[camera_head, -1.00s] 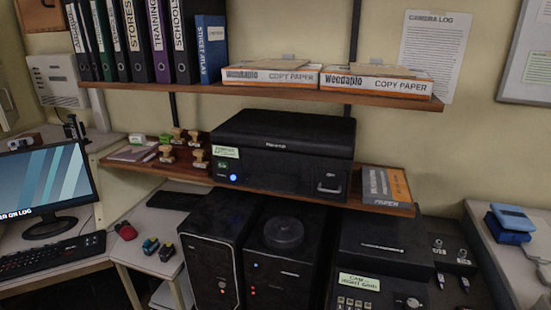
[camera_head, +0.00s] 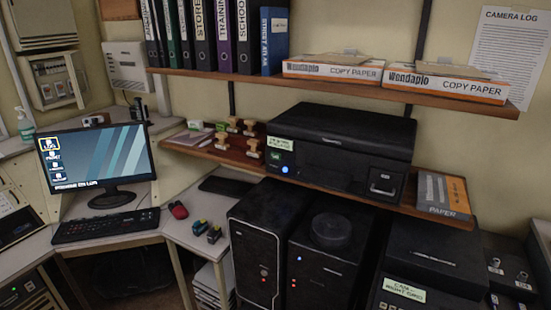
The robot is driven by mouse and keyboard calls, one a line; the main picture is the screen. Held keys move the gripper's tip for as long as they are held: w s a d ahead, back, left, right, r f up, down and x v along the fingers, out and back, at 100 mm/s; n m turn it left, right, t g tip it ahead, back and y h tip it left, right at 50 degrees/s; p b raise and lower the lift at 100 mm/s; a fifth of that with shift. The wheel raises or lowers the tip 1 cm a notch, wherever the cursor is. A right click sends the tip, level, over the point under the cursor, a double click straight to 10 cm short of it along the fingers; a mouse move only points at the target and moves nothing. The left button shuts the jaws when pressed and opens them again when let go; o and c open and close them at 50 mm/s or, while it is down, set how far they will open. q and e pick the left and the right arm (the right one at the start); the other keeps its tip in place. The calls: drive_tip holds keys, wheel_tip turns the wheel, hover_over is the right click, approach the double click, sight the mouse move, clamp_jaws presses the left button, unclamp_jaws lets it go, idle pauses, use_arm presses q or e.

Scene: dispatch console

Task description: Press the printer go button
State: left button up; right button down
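The printer (camera_head: 341,140) is a black box on the wooden shelf in the head view. On the left of its front are a pale label (camera_head: 280,143), too small to read, a small green-lit spot just below it, and a round blue-lit button (camera_head: 285,169). I cannot tell from the label which of these is the go button. Nothing covers the printer's front. Neither of my grippers shows in this view.
Rubber stamps (camera_head: 243,128) stand left of the printer, and a paper pack (camera_head: 443,194) lies at its right. Two black computer towers (camera_head: 258,240) stand below the shelf. An upper shelf (camera_head: 330,86) with binders and copy paper overhangs. A monitor (camera_head: 97,155) stands at left.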

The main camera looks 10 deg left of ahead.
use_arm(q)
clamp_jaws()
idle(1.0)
